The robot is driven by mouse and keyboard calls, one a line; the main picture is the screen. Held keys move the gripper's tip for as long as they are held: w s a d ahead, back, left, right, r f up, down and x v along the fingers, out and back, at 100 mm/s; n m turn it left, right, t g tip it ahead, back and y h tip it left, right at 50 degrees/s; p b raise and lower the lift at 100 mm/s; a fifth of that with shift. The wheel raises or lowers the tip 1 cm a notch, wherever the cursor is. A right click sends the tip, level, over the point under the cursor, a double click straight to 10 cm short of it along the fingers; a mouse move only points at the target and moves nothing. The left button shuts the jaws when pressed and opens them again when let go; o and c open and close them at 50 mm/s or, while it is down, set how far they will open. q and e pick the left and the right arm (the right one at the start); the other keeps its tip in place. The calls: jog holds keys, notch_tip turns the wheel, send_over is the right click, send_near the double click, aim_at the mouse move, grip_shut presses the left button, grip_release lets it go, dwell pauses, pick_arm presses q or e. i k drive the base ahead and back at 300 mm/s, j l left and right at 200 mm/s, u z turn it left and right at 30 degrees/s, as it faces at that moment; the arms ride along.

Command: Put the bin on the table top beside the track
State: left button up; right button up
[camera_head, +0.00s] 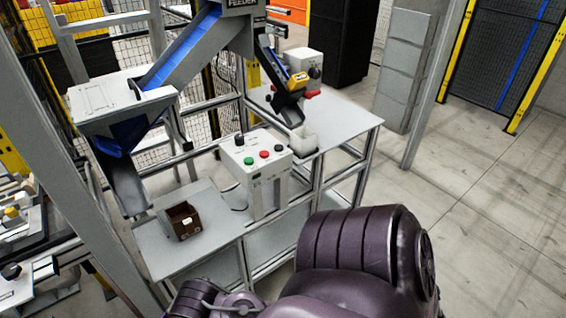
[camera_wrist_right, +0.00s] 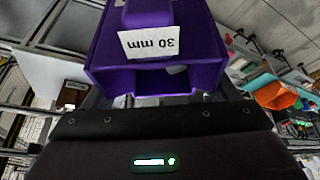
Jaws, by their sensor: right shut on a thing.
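A purple bin (camera_wrist_right: 160,45) with a white label reading "30 mm" fills the top middle of the right wrist view. My right gripper (camera_wrist_right: 162,100) is shut on it; the fingertips are mostly hidden. The bin is not visible in the head view, where my dark purple arm fills the lower middle. The grey table top (camera_head: 345,118) stands to the right of the control box, and a lower grey top (camera_head: 155,250) is at the left. A sloping track with a blue bed (camera_head: 178,52) runs down from the feeder. My left gripper is not in view.
A brown bin (camera_head: 184,221) sits on the lower top. The right part of the table top and the floor (camera_head: 470,190) beyond are clear.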

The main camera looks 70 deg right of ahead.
aim_at(338, 123)
jog(key=k+l, duration=0.1)
jog(key=l, duration=0.3)
jog(key=k+l, duration=0.15)
jog(key=l, duration=0.3)
jog(key=k+l, duration=0.1)
jog(key=l, duration=0.3)
jog(key=k+l, duration=0.1)
jog(key=l, duration=0.35)
jog(key=k+l, duration=0.15)
jog(key=l, duration=0.25)
